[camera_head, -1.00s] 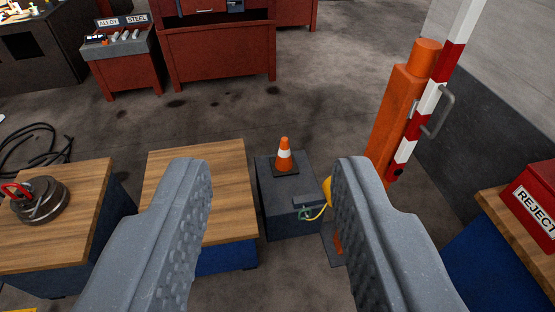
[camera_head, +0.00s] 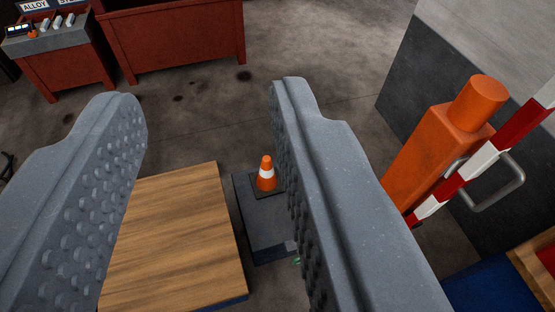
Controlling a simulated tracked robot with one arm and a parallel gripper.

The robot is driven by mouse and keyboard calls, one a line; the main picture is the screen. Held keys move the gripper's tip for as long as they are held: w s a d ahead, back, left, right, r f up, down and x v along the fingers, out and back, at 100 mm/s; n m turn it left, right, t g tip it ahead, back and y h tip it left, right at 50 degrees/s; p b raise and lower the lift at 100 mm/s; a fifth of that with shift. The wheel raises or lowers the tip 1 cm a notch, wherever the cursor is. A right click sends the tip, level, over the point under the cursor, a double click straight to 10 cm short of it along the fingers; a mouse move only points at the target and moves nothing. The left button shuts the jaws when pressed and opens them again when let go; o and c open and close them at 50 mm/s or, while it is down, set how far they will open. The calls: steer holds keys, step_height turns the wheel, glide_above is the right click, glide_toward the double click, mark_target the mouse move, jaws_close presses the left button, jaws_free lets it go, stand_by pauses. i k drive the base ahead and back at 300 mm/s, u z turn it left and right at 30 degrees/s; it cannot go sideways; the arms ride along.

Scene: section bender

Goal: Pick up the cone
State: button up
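The cone (camera_head: 266,174) is orange with a white band and a dark square base. It stands upright on a dark grey box (camera_head: 262,228), just right of the wooden-topped table. My gripper (camera_head: 200,95) is open and empty, its two grey studded fingers wide apart. The cone shows between the fingers in the picture, close beside the right finger's inner face and beyond it. The right finger hides part of the box.
A wooden-topped table (camera_head: 175,235) lies below between the fingers. An orange post (camera_head: 440,145) and a red-and-white striped pole (camera_head: 480,165) with a grey handle stand at right. Red cabinets (camera_head: 175,45) stand at the back, with open floor before them.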

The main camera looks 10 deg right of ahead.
mark_target(266, 182)
steer(key=z, duration=0.4)
steer(key=i, duration=1)
steer(key=z, duration=0.5)
